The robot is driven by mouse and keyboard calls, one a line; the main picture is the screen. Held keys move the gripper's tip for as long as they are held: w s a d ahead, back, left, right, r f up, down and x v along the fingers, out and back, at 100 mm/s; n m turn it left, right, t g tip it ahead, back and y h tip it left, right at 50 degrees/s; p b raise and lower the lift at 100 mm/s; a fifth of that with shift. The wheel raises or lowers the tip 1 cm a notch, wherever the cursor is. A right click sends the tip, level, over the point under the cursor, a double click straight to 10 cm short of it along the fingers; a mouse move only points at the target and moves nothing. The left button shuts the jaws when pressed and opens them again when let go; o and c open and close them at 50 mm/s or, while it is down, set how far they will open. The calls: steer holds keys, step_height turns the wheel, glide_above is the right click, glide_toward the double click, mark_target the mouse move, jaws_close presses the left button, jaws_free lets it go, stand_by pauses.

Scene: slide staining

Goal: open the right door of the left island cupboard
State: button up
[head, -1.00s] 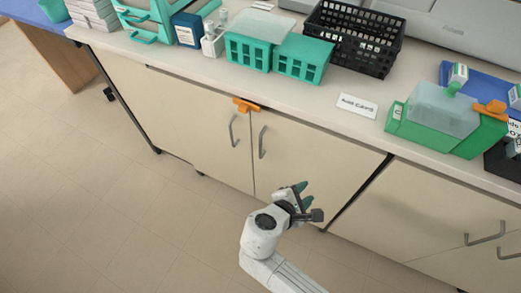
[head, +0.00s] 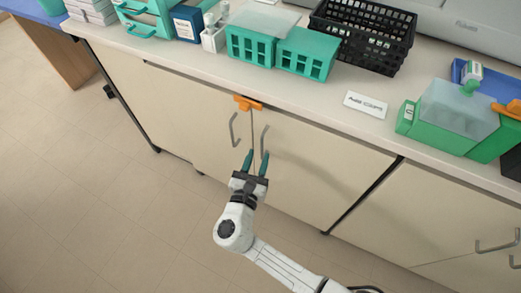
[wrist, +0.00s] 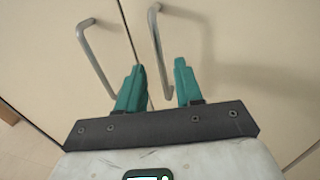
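The cupboard's right door (head: 315,178) is cream and looks closed, flush beside the left door (head: 200,125). Its curved metal handle (head: 264,140) stands near the seam between the doors; it also shows in the wrist view (wrist: 157,40). The left door's handle (head: 233,129) is just left of it, and left in the wrist view (wrist: 95,58). My gripper (head: 257,155), with teal fingers, is open at the right handle's lower end. In the wrist view the handle's lower part appears between my fingertips (wrist: 158,70); contact cannot be told.
An orange piece (head: 247,103) sits at the counter edge above the seam. The counter holds teal racks (head: 305,55), a black basket (head: 362,35), a white label card (head: 366,104) and a green box (head: 455,120). The floor (head: 110,215) at left is clear.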

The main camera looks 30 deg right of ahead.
mark_target(262, 148)
steer(key=shift+x, duration=1.65)
jaws_close()
